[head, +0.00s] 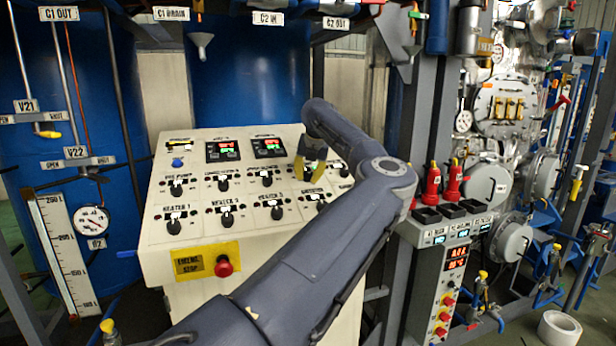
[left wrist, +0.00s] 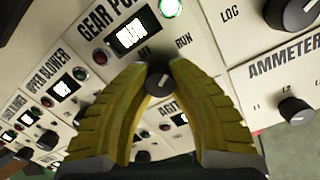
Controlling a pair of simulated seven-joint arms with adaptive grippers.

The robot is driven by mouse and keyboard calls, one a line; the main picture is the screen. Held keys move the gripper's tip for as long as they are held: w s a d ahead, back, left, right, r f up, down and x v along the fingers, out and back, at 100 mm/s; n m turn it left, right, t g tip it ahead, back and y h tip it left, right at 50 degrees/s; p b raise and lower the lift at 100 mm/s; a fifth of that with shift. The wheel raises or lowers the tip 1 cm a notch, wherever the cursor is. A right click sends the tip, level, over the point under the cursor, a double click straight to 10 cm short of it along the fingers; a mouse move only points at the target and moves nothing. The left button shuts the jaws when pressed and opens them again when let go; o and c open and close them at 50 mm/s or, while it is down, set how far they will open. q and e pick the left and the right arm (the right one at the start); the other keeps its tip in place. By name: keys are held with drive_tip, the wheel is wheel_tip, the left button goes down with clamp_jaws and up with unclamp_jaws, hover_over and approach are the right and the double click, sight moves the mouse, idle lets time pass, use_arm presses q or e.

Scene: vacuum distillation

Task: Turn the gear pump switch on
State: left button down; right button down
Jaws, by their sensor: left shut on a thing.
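In the left wrist view, the gear pump switch (left wrist: 158,78) is a black round knob under the "GEAR PU…" label, between the OFF and RUN marks. The yellow fingers of my left gripper (left wrist: 159,86) are shut around this knob, one on each side. The gear pump display (left wrist: 131,38) is lit and seems to read RUN. The green lamp (left wrist: 171,7) beside it glows; the red lamp (left wrist: 99,55) looks dark. In the head view, my left gripper (head: 301,168) is at the right part of the control panel (head: 150,222) and hides the switch. My right gripper is out of view.
Other black knobs stand close by, such as the ammeter knob (left wrist: 296,110) and the heater knob (head: 227,217). A red emergency stop button (head: 224,266) is on the panel's front. Red bottles (head: 432,185) stand right of the panel.

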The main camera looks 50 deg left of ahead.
use_arm(q)
drive_tip(key=c, duration=1)
unclamp_jaws()
drive_tip(key=shift+d, duration=0.1)
drive_tip(key=shift+c, duration=0.2)
drive_tip(key=v, duration=1.2)
